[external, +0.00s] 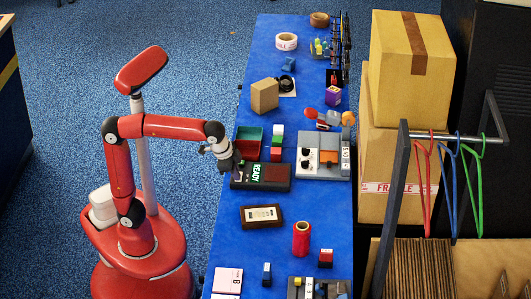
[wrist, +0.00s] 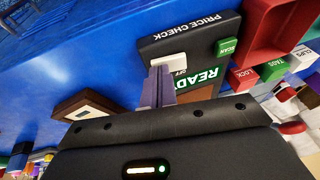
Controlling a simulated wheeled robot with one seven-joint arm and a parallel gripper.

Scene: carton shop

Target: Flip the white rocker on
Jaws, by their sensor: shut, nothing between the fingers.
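The white rocker (wrist: 168,62) sits on the face of a dark price-check unit (wrist: 160,42), with small lettering that looks like "OFF" beside it. The unit's panel shows "READY" in white on green. A green SCAN button (wrist: 228,47) is on the same face. My gripper (wrist: 160,72) is shut and empty, its fingertips right at the rocker's near edge and partly covering it. I cannot tell whether they touch it. In the external view my gripper (external: 226,163) is at the left end of the unit (external: 277,186). The rocker is hidden there.
A brown framed box (external: 261,216) lies in front. Blue table surface is clear between them.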

